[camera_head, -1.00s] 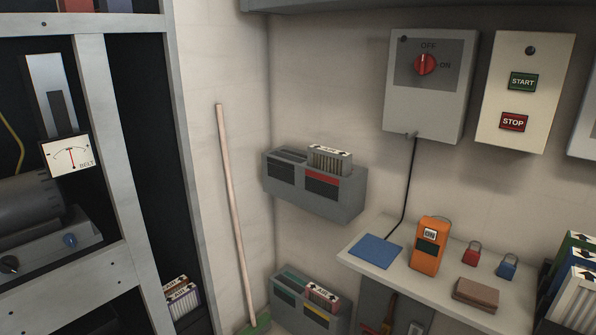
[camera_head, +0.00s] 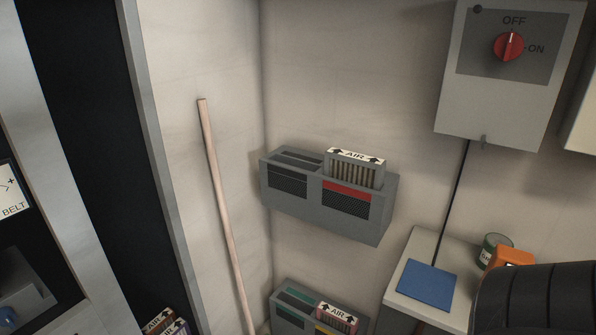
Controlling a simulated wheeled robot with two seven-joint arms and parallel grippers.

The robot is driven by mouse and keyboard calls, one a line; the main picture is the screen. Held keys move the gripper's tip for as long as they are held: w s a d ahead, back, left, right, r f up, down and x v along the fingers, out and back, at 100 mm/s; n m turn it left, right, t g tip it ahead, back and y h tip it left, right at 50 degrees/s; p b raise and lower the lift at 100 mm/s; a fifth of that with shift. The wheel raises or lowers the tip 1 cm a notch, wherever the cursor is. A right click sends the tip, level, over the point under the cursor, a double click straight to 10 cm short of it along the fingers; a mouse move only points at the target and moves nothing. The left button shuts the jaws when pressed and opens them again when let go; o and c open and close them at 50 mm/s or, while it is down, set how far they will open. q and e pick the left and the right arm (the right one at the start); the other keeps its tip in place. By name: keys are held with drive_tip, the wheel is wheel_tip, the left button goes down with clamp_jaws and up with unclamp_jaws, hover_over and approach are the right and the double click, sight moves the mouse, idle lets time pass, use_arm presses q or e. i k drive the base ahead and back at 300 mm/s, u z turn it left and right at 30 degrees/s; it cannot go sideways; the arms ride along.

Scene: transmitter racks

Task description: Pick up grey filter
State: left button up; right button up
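A filter with a grey frame, pale pleats and a white AIR label with arrows (camera_head: 355,170) stands upright in the right slot of the upper grey wall holder (camera_head: 372,225). Its lower part is hidden in the slot, above a red strip. The left slot of that holder looks empty. Neither gripper shows. A dark ribbed part at the bottom right seems to be my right arm; its gripper is out of view.
A lower wall holder (camera_head: 290,318) has a reddish AIR filter (camera_head: 338,318). More filters (camera_head: 165,322) sit at the rack's bottom. A pole (camera_head: 222,200) leans left of the holders. A shelf at right bears a blue pad (camera_head: 427,284), green tin (camera_head: 494,248) and orange device (camera_head: 511,257).

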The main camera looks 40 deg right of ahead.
sight(367, 171)
drive_tip(key=z, duration=0.35)
drive_tip(key=i, duration=1)
drive_tip(key=z, duration=0.7)
